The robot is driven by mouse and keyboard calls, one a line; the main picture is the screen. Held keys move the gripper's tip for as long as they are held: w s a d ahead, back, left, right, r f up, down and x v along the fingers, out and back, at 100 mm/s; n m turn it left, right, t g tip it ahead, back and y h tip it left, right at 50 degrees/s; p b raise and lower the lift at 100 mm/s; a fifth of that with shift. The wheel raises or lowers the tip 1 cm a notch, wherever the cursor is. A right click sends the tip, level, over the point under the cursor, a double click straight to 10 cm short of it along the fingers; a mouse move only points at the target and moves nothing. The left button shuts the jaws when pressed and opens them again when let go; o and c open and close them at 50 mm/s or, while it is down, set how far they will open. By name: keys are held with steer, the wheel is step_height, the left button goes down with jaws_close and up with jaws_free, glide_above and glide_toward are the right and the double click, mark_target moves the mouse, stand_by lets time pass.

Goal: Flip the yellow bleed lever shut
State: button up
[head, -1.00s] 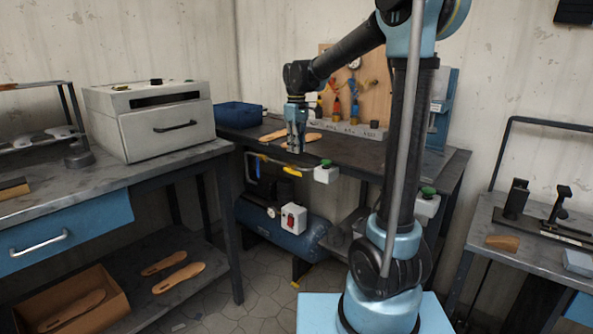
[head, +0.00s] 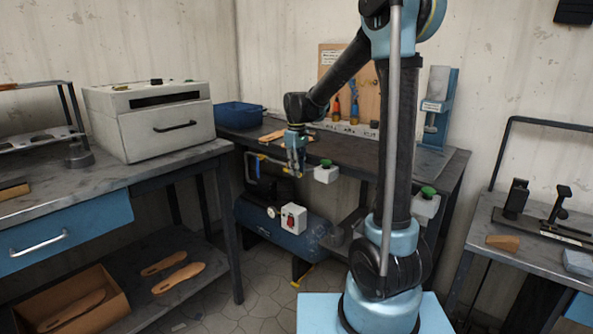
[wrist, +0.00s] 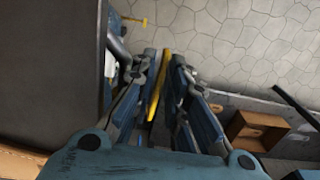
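The yellow bleed lever (wrist: 159,82) shows in the wrist view as a narrow yellow bar between the two blue fingers of my gripper (wrist: 164,56). The fingers are parted, one on each side of the lever, with a narrow gap; I cannot tell whether either touches it. In the head view my gripper (head: 296,170) points down in front of the workbench's front edge, above the blue compressor tank (head: 268,228). There the lever is mostly hidden by the fingers.
A white box with a green button (head: 326,174) hangs just right of my gripper. The dark workbench top (head: 350,153) lies behind it. A red-switch box (head: 293,217) is on the tank. A grey bench (head: 150,172) stands left; tiled floor lies below.

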jaws_close()
steer(key=shift+s+d+f+t+y, duration=0.1)
steer(key=shift+d+f+t+y, duration=0.1)
steer(key=shift+f+t+y, duration=0.55)
steer(key=shift+t+y, duration=0.15)
steer(key=shift+y, duration=0.3)
jaws_free()
steer(key=v, duration=1.2)
